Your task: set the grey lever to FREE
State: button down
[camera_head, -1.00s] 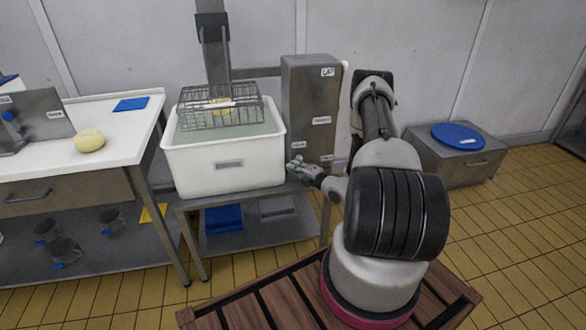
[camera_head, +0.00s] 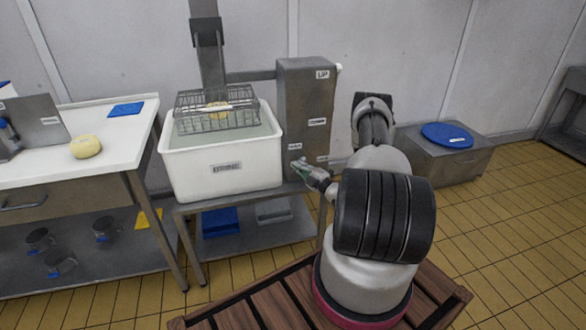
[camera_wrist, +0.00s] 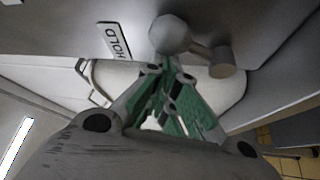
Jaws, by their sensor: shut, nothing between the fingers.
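The grey lever shows in the wrist view as a rounded knob (camera_wrist: 171,34) on a short arm that joins a round hub (camera_wrist: 222,63). It is on the face of a grey metal housing. A HOLD label (camera_wrist: 117,42) is beside the knob, to its left. My gripper (camera_wrist: 166,80) has its green-padded fingers shut and empty, with the tips just below the knob in the picture; I cannot tell whether they touch it. In the head view my gripper (camera_head: 299,164) is at the lower front of the housing (camera_head: 302,100), and the lever cannot be made out there. No FREE label is readable.
A white tub (camera_head: 222,180) of liquid stands left of the housing, with a wire basket (camera_head: 215,112) over it. A white-topped table (camera_head: 115,140) is at left. A metal box with a blue disc (camera_head: 450,134) is at right. The tiled floor at right is clear.

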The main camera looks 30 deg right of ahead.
jog(key=shift+s+d+f, duration=0.15)
jog(key=shift+d+f, duration=0.1)
jog(key=shift+d, duration=0.35)
jog(key=shift+s+d+f, duration=0.2)
jog(key=shift+d+f, duration=0.05)
jog(key=shift+d, duration=0.4)
jog(key=shift+s+d+f, duration=0.15)
jog(key=shift+d+f, duration=0.1)
jog(key=shift+d, duration=0.35)
jog(key=shift+d, duration=0.15)
